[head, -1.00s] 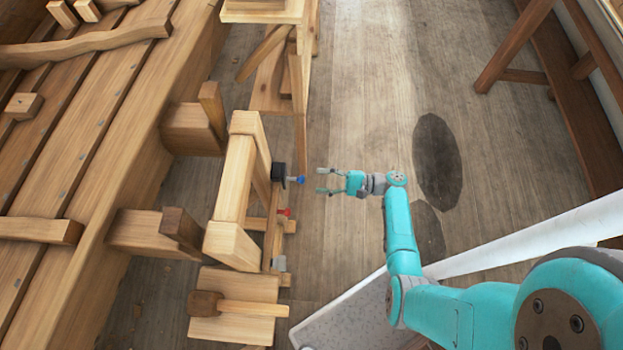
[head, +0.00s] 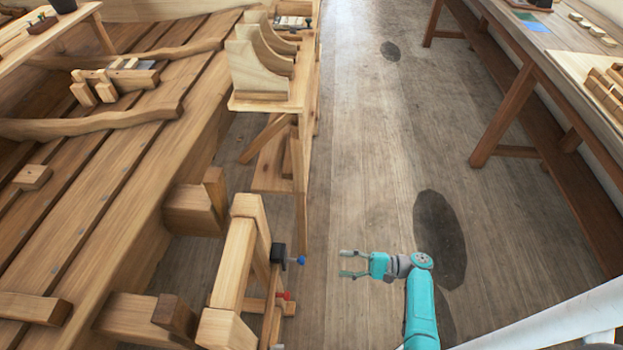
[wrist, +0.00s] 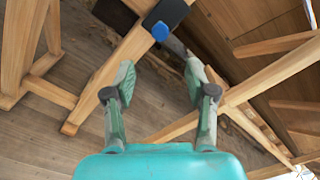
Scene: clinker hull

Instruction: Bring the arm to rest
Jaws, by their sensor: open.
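My gripper (head: 345,264) is open and empty in the head view, held over the wooden floor with its fingers pointing left. The teal arm reaches up to it from the lower edge. Just left of the fingertips, and apart from them, is a black clamp (head: 278,253) with a blue knob (head: 300,260) on a wooden frame (head: 234,262). In the wrist view my gripper's two fingers (wrist: 160,75) stand apart with nothing between them. The blue knob (wrist: 160,31) and black block (wrist: 168,12) show beyond the fingertips.
The planked hull (head: 90,190) fills the left side. A wooden stand (head: 265,103) with curved pieces is ahead. A long bench (head: 530,80) runs along the right. A red knob (head: 285,296) sits low by the frame. The floor (head: 370,150) between is clear.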

